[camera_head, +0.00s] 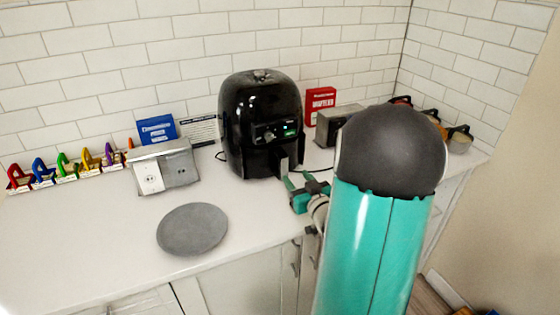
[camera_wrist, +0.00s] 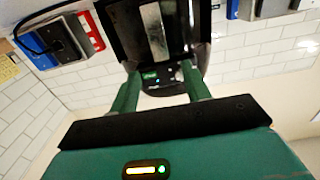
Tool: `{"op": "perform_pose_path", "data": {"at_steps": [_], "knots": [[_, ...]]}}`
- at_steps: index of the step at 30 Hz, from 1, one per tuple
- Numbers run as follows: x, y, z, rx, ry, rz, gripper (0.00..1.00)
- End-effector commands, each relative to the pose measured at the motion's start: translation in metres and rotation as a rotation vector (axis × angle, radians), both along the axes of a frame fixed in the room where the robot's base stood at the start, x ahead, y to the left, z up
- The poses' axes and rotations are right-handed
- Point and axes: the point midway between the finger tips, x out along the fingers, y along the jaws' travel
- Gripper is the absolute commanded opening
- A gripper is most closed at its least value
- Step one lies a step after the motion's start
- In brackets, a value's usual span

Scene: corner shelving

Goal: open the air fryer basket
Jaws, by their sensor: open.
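The black air fryer (camera_head: 262,110) stands upright on the white counter, its green-lit panel facing forward. Its basket (camera_head: 255,163) appears seated in the body, with the handle (camera_head: 283,160) sticking out at the front. My gripper (camera_head: 297,188) is at the fryer's front, close to the handle and slightly right of it. In the wrist view my gripper (camera_wrist: 160,76) has its two green fingers spread, with the fryer's lit panel (camera_wrist: 160,78) seen between them. A dark part with a pale strip (camera_wrist: 153,30) lies just beyond the fingertips. I cannot tell whether a finger touches the handle.
A grey round plate (camera_head: 192,229) lies left of my gripper near the counter's front edge. A grey outlet box (camera_head: 165,170) and several coloured stands are further left. A red box (camera_head: 320,103) and grey appliance (camera_head: 337,125) stand right of the fryer, with pots in the corner.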

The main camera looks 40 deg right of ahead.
Motion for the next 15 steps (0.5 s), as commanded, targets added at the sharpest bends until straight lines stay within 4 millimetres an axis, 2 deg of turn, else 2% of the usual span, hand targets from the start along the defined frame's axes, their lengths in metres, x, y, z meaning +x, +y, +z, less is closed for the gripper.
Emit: {"op": "perform_pose_path", "data": {"at_steps": [9,15], "knots": [[0.063,-0.017,0.0,0.001,0.0,0.003,0.47],[0.092,-0.025,0.0,0.0,-0.001,0.003,0.47]]}}
